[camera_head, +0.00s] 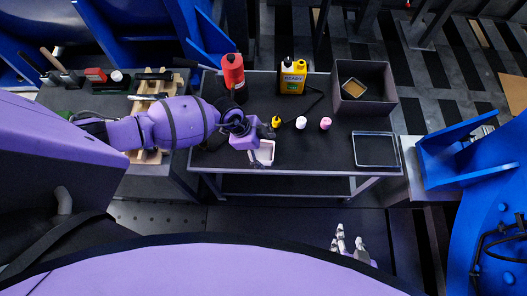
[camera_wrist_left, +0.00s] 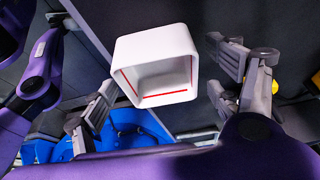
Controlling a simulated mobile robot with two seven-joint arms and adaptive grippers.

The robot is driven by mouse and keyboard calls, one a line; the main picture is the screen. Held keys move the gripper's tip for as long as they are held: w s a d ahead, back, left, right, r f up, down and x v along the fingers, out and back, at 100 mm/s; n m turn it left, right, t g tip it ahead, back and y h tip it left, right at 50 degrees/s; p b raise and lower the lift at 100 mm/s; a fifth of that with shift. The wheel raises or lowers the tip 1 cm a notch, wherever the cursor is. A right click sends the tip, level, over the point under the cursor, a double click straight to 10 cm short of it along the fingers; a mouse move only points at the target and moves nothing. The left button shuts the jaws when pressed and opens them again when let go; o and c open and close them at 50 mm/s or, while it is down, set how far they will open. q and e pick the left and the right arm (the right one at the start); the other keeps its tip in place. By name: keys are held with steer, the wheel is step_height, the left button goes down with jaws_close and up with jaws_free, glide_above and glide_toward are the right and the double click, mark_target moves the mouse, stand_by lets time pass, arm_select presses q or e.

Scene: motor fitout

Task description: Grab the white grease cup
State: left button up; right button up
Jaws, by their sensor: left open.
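A white square-rimmed cup (camera_head: 265,153) sits on the dark table near its front edge. It also shows in the left wrist view (camera_wrist_left: 150,45), hollow, with a red line inside. My left gripper (camera_head: 263,143) is over the cup. In the left wrist view its grey fingers are spread wide, one on either side of the cup, with gaps visible between. My right gripper (camera_head: 349,244) is low in the head view, in front of the table and away from the cup; its opening is unclear.
Small yellow (camera_head: 276,122), white (camera_head: 301,123) and pink (camera_head: 325,123) items stand behind the cup. A red bottle (camera_head: 233,72) and a yellow container (camera_head: 293,76) are at the back. A grey bin (camera_head: 387,95) and flat tray (camera_head: 376,150) are right. Tools lie on the left bench (camera_head: 60,100).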

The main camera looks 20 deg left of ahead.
arm_select(q)
steer(key=shift+d+f, duration=0.1)
steer(key=shift+f, duration=0.05)
steer(key=shift+c, duration=0.4)
steer(key=c, duration=1.2)
arm_select(e)
steer(key=shift+w, duration=0.1)
arm_select(q)
steer(key=shift+o, duration=0.2)
